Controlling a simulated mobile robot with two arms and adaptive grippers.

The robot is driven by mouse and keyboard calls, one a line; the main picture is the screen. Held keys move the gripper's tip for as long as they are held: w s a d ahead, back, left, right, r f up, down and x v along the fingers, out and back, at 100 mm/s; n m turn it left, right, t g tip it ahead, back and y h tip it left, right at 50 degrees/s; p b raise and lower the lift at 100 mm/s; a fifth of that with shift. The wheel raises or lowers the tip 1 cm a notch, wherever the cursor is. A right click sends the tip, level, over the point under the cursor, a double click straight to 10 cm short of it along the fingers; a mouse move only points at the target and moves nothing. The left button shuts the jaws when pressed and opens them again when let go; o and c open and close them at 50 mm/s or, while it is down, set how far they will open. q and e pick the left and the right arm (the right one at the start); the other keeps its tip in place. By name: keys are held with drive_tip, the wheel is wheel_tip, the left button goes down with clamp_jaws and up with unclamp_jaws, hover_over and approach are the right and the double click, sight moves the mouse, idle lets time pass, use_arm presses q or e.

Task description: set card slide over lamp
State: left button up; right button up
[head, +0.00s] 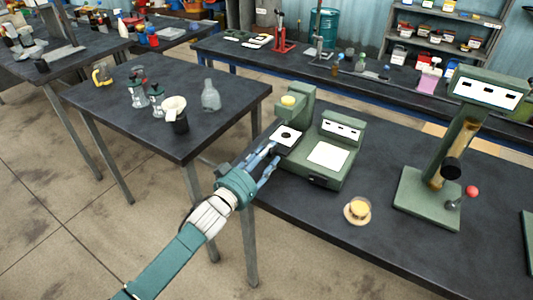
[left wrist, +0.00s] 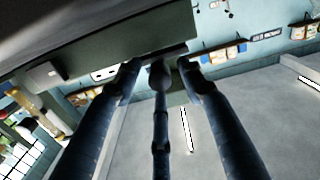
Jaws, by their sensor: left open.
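The card slide appears to be the white square with a dark round spot (head: 285,137). It sits at the front of a green device (head: 307,100) with a pale yellow round top piece, which may be the lamp; I cannot tell for sure. My left gripper (head: 269,158) reaches in from the left, its blue-grey fingers open, just below and left of the white square. I cannot tell whether they touch it. In the left wrist view the dark fingers (left wrist: 160,78) are spread below a green-grey surface (left wrist: 120,45), with nothing seen between them.
A green scale-like box (head: 328,153) stands right of the device. A small yellow-filled dish (head: 358,209) and a tall green stand (head: 428,196) are farther right. The left table (head: 110,115) holds a flask and a funnel. Bare tabletop lies around the dish.

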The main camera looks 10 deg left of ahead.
use_arm(q)
clamp_jaws()
drive_tip(key=shift+d, duration=0.1)
drive_tip(key=s+d, duration=0.1)
drive_tip(key=d, duration=0.3)
drive_tip(key=s+d, duration=0.2)
drive_tip(key=d, duration=0.3)
drive_tip(key=s+d, duration=0.2)
drive_tip(key=d, duration=0.3)
drive_tip(key=shift+d+p, duration=0.1)
drive_tip(key=shift+p, duration=0.2)
drive_tip(key=shift+s, duration=0.1)
unclamp_jaws()
drive_tip(key=shift+d, duration=0.15)
drive_tip(key=shift+s, duration=0.15)
drive_tip(key=v, duration=1.1)
drive_tip(key=shift+s, duration=0.4)
